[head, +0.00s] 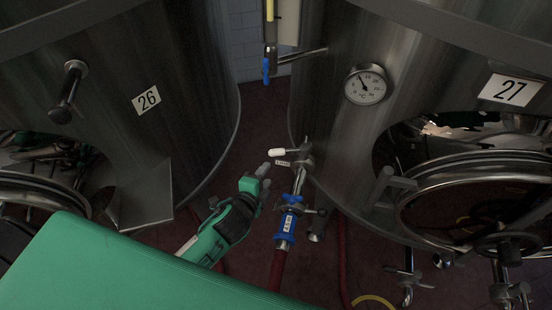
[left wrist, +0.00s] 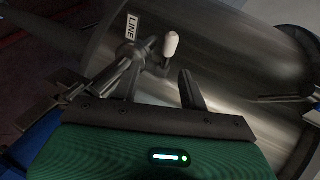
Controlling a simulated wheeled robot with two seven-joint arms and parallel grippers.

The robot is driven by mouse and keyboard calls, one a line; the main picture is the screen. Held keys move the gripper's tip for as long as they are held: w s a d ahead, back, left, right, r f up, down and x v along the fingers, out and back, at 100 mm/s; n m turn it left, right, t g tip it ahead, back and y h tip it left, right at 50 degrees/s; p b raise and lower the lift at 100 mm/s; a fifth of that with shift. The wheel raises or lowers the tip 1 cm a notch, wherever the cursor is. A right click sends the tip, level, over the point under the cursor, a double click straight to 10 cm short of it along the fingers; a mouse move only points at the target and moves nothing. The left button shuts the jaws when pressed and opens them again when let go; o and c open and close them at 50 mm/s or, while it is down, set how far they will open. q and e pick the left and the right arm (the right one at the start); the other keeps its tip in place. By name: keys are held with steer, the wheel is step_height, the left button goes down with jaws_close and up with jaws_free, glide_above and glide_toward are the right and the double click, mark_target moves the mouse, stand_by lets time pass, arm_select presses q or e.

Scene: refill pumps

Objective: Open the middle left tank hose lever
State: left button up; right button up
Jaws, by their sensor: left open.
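A valve with a white-tipped lever (head: 277,152) sits low on the tank marked 27 (head: 335,130), with a metal pipe and a blue hose coupling (head: 286,228) below it. The lever points left from the valve body in the head view. My left gripper (head: 269,179) is open, just below and left of the lever, and holds nothing. In the left wrist view, the white lever tip (left wrist: 170,44) shows beyond the open fingers of the left gripper (left wrist: 160,88). I cannot tell whether a finger touches the lever. My right gripper is not in view.
A tank marked 26 (head: 148,99) stands to the left. A dial thermometer (head: 365,85) and a round hatch (head: 480,200) are on the right tank. A blue-handled valve (head: 267,70) is above. A red hose (head: 278,272) runs down from the coupling. Dark floor lies between the tanks.

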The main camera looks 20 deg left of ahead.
mark_target(280, 150)
arm_select(q)
steer(key=w+h, duration=0.1)
steer(key=w, duration=0.1)
steer(key=w+a+m+h, duration=0.1)
steer(key=w, duration=0.1)
steer(key=w+a+m+h, duration=0.1)
steer(key=w+h, duration=0.1)
steer(key=shift+w+f+b, duration=0.2)
steer(key=shift+f+b, duration=0.1)
steer(key=shift+b, duration=0.1)
steer(key=x, duration=0.6)
steer(key=shift+w+d+f+p, duration=0.1)
steer(key=shift+p, duration=0.2)
steer(key=shift+w+d, duration=0.1)
steer(key=shift+w, duration=0.2)
steer(key=shift+w+f, duration=0.1)
steer(key=shift+w, duration=0.05)
jaws_close()
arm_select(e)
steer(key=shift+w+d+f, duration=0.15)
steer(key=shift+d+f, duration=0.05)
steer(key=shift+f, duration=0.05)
